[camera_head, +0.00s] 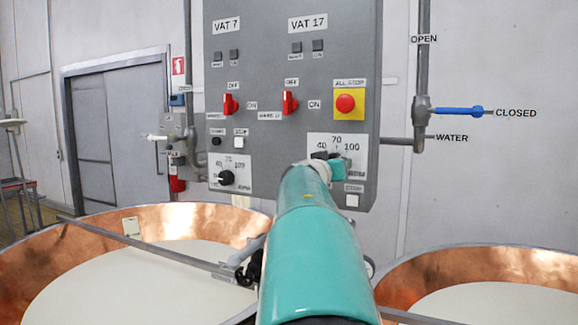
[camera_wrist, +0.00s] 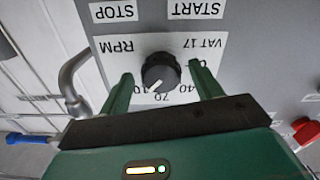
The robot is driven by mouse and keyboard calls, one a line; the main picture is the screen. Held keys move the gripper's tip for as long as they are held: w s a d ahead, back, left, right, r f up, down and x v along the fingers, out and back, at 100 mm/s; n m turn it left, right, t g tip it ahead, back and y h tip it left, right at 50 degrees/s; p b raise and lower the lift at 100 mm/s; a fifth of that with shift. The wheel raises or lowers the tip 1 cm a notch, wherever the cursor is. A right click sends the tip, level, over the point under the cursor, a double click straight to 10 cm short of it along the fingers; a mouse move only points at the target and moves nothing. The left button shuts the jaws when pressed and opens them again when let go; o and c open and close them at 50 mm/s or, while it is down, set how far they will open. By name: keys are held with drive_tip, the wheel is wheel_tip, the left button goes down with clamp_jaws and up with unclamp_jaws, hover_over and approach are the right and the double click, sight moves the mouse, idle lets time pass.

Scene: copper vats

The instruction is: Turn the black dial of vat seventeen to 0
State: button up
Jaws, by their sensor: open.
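The black dial of vat 17 (camera_wrist: 160,72) sits on a white scale plate marked VAT 17 and RPM, upside down in the wrist view. Its white pointer mark lies between 70 and 100. My gripper (camera_wrist: 160,69) is open, with one green finger on each side of the dial; I cannot tell whether they touch it. In the head view my gripper (camera_head: 333,158) is at the lower right of the grey panel (camera_head: 265,70), in front of the vat 17 scale plate (camera_head: 325,141), and hides that dial.
The vat 7 dial (camera_head: 226,178) is to the left. Red switches (camera_head: 290,102) and the yellow ALL STOP button plate (camera_head: 345,101) are above. A blue-handled water valve (camera_head: 458,112) stands right of the panel. Copper vats (camera_head: 190,220) lie below on both sides.

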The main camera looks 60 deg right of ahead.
drive_tip(key=shift+w+d, duration=0.1)
drive_tip(key=shift+d, duration=0.4)
drive_tip(key=c, duration=1)
drive_tip(key=shift+n, duration=0.3)
drive_tip(key=shift+r+n, duration=0.2)
drive_tip(key=shift+n, duration=6.4)
drive_tip(key=shift+r+n, duration=0.2)
drive_tip(key=shift+n, duration=6.4)
